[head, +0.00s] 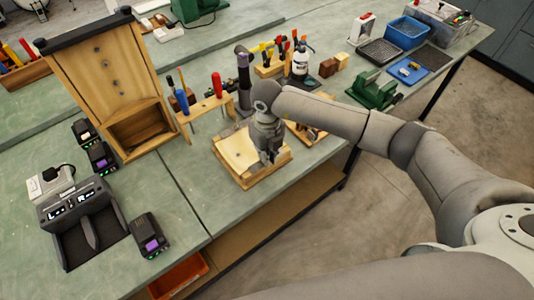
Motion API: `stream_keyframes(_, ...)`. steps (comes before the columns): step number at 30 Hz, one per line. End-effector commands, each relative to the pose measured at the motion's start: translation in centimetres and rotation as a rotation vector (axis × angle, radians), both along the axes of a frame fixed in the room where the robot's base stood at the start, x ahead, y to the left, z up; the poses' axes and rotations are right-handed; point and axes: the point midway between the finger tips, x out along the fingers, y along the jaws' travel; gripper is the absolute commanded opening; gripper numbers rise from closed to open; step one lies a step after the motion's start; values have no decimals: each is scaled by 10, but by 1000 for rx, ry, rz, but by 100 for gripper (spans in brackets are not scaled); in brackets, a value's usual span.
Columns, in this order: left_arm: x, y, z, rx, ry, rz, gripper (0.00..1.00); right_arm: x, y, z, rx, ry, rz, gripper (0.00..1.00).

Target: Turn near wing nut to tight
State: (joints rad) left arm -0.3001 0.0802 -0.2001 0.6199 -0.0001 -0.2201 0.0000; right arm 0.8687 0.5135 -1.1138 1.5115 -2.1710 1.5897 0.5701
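My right gripper (268,157) points down over a light wooden block (232,153) near the front edge of the green bench. Its fingers are small and close in colour to the arm, so I cannot tell whether they are open or shut. No wing nut can be made out; the gripper covers part of the block. My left gripper is not in view.
A tall wooden panel (110,70) stands to the left. A wooden rack with screwdrivers (217,86) stands behind the block. A green vise (372,92) sits to the right. A black device with a display (72,203) and a purple-labelled pack (149,236) lie front left.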

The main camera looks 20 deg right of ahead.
Motion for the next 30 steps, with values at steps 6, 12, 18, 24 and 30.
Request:
stream_keyframes(6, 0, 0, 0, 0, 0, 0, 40, 0, 0, 0, 0, 1, 0, 33)
stream_keyframes(12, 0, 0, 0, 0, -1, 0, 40, 0, 0, 0, 0, 0, 0, 33)
stream_keyframes(18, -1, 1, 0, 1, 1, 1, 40, 1, 0, 6, 1, -2, 0, 33)
stream_keyframes(24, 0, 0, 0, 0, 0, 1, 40, 2, 0, 41, 2, -6, 0, 33)
stream_keyframes(30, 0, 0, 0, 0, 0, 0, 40, 1, 0, 84, 1, -4, 0, 33)
